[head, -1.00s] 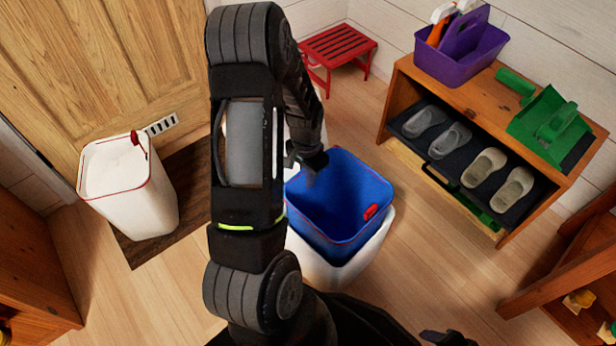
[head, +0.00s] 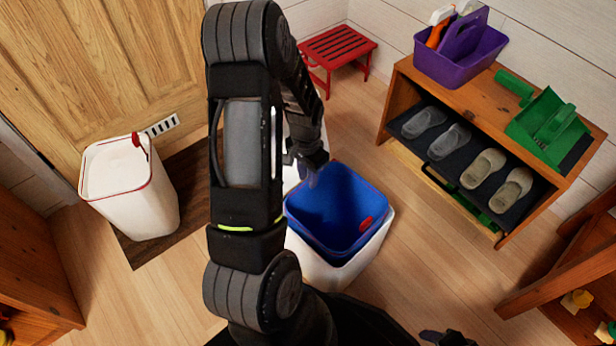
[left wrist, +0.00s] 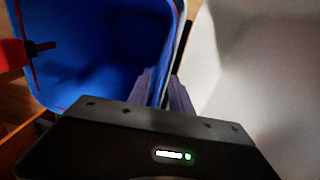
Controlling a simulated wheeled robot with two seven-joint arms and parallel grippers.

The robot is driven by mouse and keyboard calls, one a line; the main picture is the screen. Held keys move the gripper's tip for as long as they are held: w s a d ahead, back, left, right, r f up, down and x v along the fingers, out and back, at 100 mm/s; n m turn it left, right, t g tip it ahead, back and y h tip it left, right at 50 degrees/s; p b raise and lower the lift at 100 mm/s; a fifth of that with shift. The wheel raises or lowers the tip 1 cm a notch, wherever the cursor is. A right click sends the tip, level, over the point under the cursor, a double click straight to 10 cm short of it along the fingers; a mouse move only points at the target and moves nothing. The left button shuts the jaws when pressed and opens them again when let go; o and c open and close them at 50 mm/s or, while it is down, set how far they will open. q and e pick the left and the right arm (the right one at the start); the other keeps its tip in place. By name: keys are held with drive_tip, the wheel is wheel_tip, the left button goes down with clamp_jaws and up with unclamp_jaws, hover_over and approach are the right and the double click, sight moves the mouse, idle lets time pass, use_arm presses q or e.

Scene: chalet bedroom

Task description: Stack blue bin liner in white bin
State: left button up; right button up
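The blue bin liner (head: 335,205), an open square tub with a red tab, sits over the white bin (head: 350,270) in the middle of the head view. White bin wall shows below and right of it; how deep the liner is inside is hidden. My left gripper (head: 312,178) reaches down to the liner's far left wall. In the left wrist view its fingers (left wrist: 165,92) straddle the wall of the blue liner (left wrist: 95,50) and appear closed on it, with a pale white surface to the right. A dark part of my right gripper (head: 447,338) shows at the bottom edge.
Another white bin (head: 135,205) with a red rim stands at left on a dark mat (head: 190,205). A red stool (head: 338,45) is behind. A wooden shoe shelf (head: 405,85) at right bears a purple caddy (head: 460,60) and green dustpan (head: 550,125). Floor between is clear.

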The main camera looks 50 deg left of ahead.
use_arm(q)
wheel_tip(320, 180, up, 11)
drive_tip(key=p, duration=0.3)
drive_tip(key=shift+a, duration=0.2)
drive_tip(key=shift+s+r, duration=0.1)
idle(0.6)
